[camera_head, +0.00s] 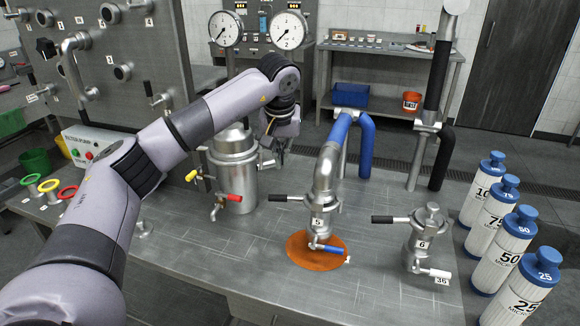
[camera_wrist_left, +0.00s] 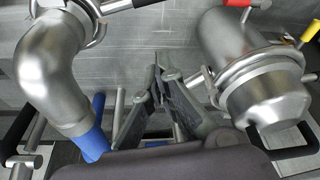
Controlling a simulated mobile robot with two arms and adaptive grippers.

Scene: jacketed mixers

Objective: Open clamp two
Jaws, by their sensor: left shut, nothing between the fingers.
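A steel elbow pipe (camera_head: 328,172) labelled 5 with a blue hose stands right of the gripper, above an orange disc (camera_head: 303,256). Gauges (camera_head: 288,30) stand behind.

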